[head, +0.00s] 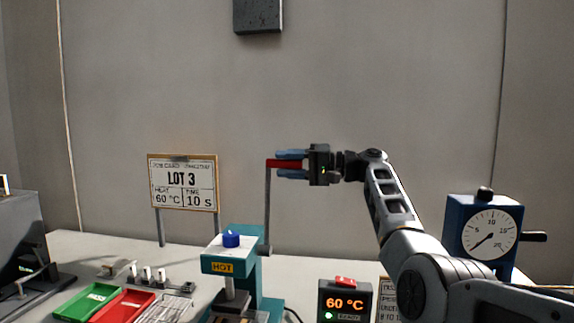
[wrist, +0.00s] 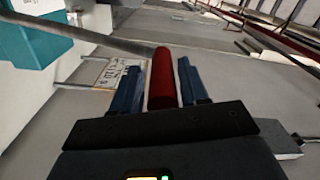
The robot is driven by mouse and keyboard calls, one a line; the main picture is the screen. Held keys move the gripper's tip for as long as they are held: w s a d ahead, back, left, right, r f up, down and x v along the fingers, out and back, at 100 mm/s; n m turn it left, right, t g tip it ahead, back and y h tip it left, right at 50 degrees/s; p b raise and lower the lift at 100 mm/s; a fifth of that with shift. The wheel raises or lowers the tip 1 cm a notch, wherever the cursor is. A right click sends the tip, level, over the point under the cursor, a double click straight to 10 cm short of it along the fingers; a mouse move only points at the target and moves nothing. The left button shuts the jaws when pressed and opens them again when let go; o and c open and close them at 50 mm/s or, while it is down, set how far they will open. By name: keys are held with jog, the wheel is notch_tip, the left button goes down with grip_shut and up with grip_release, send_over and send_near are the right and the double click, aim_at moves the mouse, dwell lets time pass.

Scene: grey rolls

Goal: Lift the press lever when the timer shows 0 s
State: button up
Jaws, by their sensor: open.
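The teal press (head: 234,262) with a "HOT" label stands on the table. Its grey lever bar (head: 267,205) rises nearly vertical from its right side to a red handle (head: 285,163) that points right. My gripper (head: 288,164) is at the handle, its blue fingers open above and below it. In the wrist view the red handle (wrist: 162,80) lies between the two fingers (wrist: 162,88); whether they touch it I cannot tell. The blue dial timer (head: 489,232) stands at right; its needle points lower left, near the low end of the scale.
A controller (head: 345,301) reads 60 °C with a green light. A sign (head: 183,182) reads LOT 3, 60 °C, 10 s. Green (head: 88,302) and red (head: 122,305) trays lie at front left. A dark box (head: 257,15) is high on the wall. Air around the handle is clear.

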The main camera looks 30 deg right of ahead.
jog(key=shift+o, duration=0.5)
jog(key=b+v, duration=0.1)
jog(key=v, duration=0.6)
jog(key=shift+s+d+b, duration=0.25)
jog(key=shift+b, duration=0.15)
